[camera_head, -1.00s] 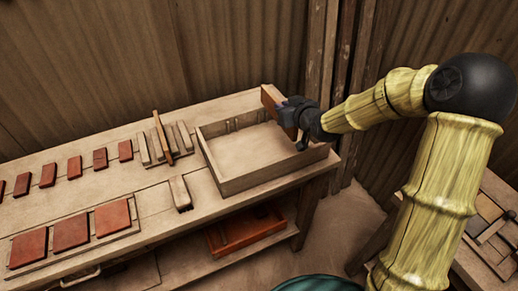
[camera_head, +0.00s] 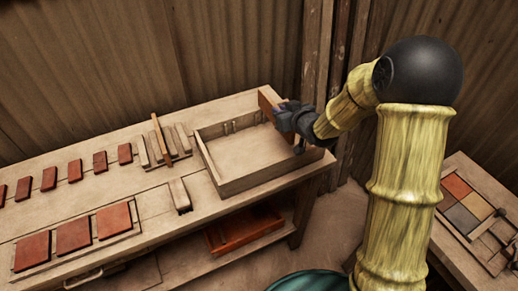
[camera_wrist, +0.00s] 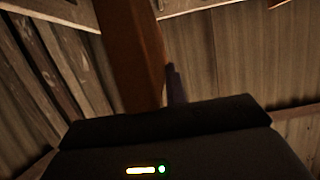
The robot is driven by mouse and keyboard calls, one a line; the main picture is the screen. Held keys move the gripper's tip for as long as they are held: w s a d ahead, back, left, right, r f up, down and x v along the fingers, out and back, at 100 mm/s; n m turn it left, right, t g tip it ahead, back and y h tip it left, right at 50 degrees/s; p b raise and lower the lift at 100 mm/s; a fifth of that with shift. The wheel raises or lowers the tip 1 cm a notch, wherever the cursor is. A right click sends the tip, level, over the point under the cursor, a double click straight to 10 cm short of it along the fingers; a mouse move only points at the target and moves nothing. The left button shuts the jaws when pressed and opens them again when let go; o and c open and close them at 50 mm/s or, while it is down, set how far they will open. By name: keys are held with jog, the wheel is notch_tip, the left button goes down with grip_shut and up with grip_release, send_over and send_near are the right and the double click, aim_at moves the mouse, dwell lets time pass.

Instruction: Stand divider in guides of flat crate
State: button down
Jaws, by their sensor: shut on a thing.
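The flat crate (camera_head: 232,186) is a shallow open wooden box at the right end of the bench. Small upright guides (camera_head: 229,127) show on its back wall. My gripper (camera_head: 279,112) is at the crate's back right corner, shut on the divider (camera_head: 267,101), a brown wooden board. The divider also fills the upper middle of the wrist view (camera_wrist: 134,50). It looks roughly upright in the head view. Its lower edge is hidden by my gripper, so I cannot tell whether it touches the crate.
Red tiles (camera_head: 73,234) lie along the bench (camera_head: 150,205). An orange tray (camera_head: 240,228) sits on the shelf below. The crate's floor is clear.

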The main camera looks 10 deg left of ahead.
jog(key=shift+f, duration=2.9)
jog(key=shift+f, duration=2.05)
jog(key=shift+f, duration=0.2)
jog(key=c, duration=1.4)
grip_release()
jog(key=shift+r, duration=0.2)
